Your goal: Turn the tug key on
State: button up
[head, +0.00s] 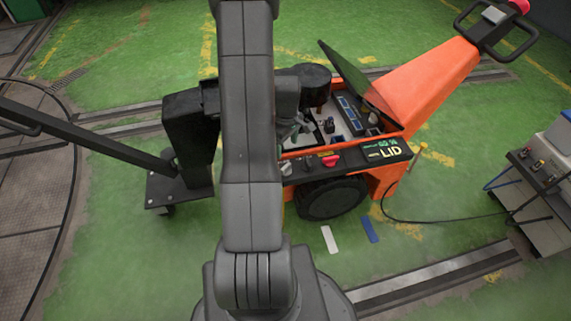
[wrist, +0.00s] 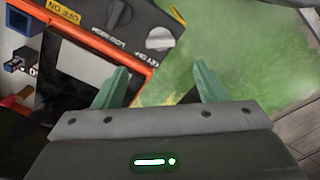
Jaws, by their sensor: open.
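The orange tug (head: 440,85) stands at the centre right with its lid raised. A dark switch panel runs along its near side. In the wrist view the panel appears upside down, with a light grey key knob (wrist: 160,38) near its right end, beside lettering that seems to read KEY. A black knob (wrist: 118,14) sits left of it. The key knob also shows in the head view (head: 286,168), small, near the panel's left end. My gripper (wrist: 161,80) is open and empty, its greenish fingers apart and short of the key knob in the picture. My arm hides part of the tug.
A red knob (head: 331,160) is farther right on the panel. The open bay (head: 350,118) holds cables and blocks. A grey cart (head: 545,190) with a cable stands right. Green floor is free in front, with two small strips.

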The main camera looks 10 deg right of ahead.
aim_at(286, 166)
notch_tip(286, 166, down, 10)
jog(key=shift+f+b, duration=0.15)
jog(key=shift+b, duration=0.9)
jog(key=c, duration=1)
